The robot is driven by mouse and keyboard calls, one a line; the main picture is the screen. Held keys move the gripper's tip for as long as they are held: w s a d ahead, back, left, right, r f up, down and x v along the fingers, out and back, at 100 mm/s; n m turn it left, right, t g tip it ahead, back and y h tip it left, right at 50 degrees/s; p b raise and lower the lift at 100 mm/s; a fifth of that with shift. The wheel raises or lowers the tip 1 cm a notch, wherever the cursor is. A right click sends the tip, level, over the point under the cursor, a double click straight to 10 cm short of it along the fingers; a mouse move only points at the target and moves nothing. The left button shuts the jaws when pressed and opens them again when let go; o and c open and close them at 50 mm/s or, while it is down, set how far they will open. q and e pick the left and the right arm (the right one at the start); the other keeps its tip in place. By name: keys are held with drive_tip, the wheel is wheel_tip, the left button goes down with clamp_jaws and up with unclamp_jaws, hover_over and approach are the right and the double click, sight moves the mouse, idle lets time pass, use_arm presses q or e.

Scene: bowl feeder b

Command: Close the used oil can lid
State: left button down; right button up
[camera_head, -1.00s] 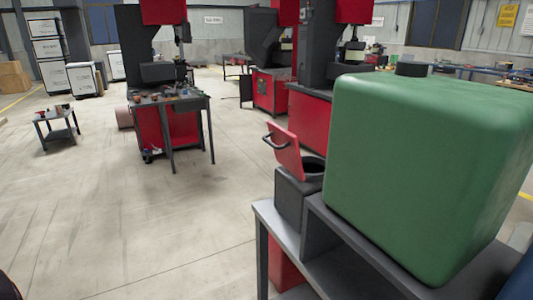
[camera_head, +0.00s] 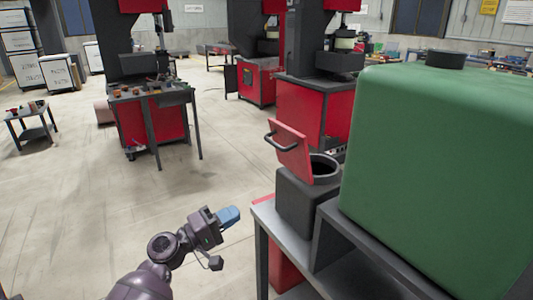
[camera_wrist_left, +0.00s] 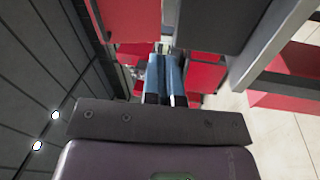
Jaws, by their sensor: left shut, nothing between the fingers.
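The used oil can (camera_head: 305,200) is a dark grey box with a round dark opening on top, standing on a grey table. Its red lid (camera_head: 290,149) stands open, tilted up at the back left of the opening, with a dark handle (camera_head: 277,137) on its outer side. My left gripper (camera_head: 230,215) has blue fingers, is shut and empty, and is to the left of the can, lower than the lid and apart from it. The blue fingers also show in the left wrist view (camera_wrist_left: 164,80), close together. My right gripper is not in view.
A large green tank (camera_head: 440,160) on a dark stand rises just right of the can. The grey table edge (camera_head: 285,238) lies below the can. Red machines (camera_head: 310,112) and a workbench (camera_head: 150,95) stand farther back. The floor at left is open.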

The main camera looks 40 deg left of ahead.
use_arm(q)
wheel_tip(320, 180, up, 7)
drive_tip(key=a+n+t+h, duration=0.1)
drive_tip(key=a+t+h, duration=0.1)
drive_tip(key=a+t, duration=0.1)
drive_tip(key=p+x, duration=0.2)
drive_tip(key=x, duration=1.2)
drive_tip(key=shift+d+f+p, duration=0.3)
drive_tip(key=shift+f+p, duration=0.05)
drive_tip(key=shift+p, duration=0.05)
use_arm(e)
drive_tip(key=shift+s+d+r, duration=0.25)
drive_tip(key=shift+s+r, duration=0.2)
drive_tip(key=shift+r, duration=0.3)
use_arm(q)
drive_tip(key=shift+r, duration=0.1)
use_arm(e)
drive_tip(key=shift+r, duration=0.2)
